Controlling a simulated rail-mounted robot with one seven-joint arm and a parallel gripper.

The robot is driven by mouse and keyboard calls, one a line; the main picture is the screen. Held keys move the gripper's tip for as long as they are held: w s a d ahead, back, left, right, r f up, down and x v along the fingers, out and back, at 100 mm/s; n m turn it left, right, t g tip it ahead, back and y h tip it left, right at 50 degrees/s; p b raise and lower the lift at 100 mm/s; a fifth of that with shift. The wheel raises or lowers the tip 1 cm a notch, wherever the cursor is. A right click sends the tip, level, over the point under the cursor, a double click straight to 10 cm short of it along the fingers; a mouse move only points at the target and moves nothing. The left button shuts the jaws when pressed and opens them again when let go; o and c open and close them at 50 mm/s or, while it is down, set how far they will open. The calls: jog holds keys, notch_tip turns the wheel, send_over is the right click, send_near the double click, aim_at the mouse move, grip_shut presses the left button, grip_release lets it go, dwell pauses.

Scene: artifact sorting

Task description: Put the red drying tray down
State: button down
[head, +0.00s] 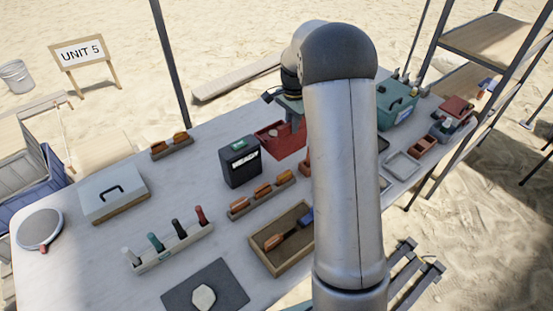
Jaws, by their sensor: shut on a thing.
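The red drying tray (284,149) is in the middle of the table's far half, just right of the black box. A small pale piece (273,132) shows in it. My gripper (291,118) is at the tray's far right side, pointing down and shut on the tray. My own arm hides the tray's right part and most of the fingers. I cannot tell whether the tray's underside touches the table.
A black box (240,165) stands close on the left, and a rack of orange-brown pieces (262,197) lies in front. A wooden tray with a brush (267,256) is nearer. A green case (398,106) stands at right. Bare table (205,150) shows left of the black box.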

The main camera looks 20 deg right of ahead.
send_over(292, 150)
jog(key=w, duration=0.1)
jog(key=f, duration=0.5)
jog(key=shift+d+f+p, duration=0.1)
jog(key=shift+d+p, duration=0.1)
jog(key=shift+p, duration=0.2)
jog(key=shift+f+p, duration=0.35)
jog(key=shift+f, duration=1.55)
jog(key=shift+f, duration=0.2)
jog(key=c, duration=1.4)
grip_release()
